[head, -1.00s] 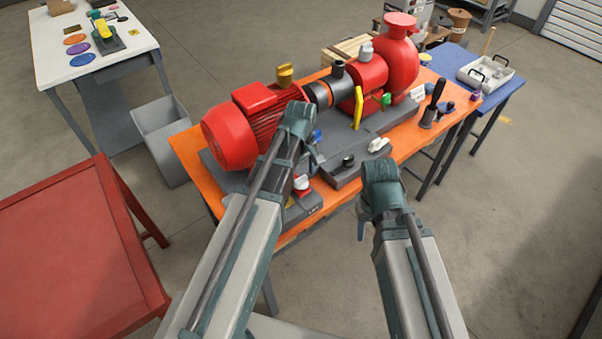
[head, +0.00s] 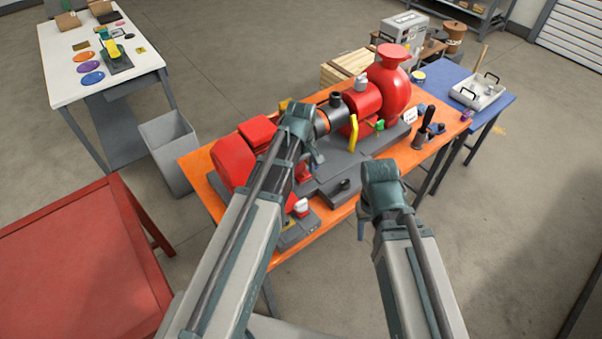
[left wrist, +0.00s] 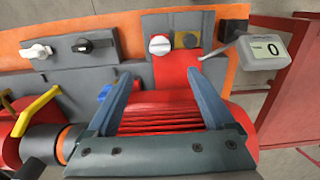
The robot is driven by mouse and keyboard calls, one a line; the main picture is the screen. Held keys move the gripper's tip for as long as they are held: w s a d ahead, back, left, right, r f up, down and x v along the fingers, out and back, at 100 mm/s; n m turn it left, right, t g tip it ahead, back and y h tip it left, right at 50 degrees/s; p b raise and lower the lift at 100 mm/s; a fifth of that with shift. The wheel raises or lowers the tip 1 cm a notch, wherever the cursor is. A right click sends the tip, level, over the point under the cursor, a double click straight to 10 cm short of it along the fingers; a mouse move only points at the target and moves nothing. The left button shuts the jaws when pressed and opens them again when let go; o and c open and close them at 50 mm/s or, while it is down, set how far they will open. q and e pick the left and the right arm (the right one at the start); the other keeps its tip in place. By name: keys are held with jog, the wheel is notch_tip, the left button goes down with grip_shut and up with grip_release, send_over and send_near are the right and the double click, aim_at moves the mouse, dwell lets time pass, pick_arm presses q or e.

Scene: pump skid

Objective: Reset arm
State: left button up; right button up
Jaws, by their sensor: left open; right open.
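My left gripper (head: 314,162) is over the pump skid beside the red motor (head: 232,158), partly hidden by its own arm. In the left wrist view its two fingers (left wrist: 163,85) are apart with nothing between them, above the motor's red ribs (left wrist: 160,118).
A yellow lever (head: 353,133) and a red pump (head: 390,82) stand to the right on the skid. A black knob (left wrist: 83,45), a white knob (left wrist: 38,52) and a meter reading 0 (left wrist: 264,50) show in the wrist view. A red table (head: 75,250) is at left.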

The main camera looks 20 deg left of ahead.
dwell(0.5)
pick_arm(q)
jog(key=s+d+f+m+y+b, duration=0.1)
jog(key=s+d+f+m+b, duration=0.9)
jog(key=s+m, duration=0.4)
jog(key=shift+s+f+b, duration=0.15)
jog(key=shift+f+b, duration=0.2)
jog(key=shift+b, duration=0.15)
jog(key=shift+d, duration=0.1)
dwell(1.0)
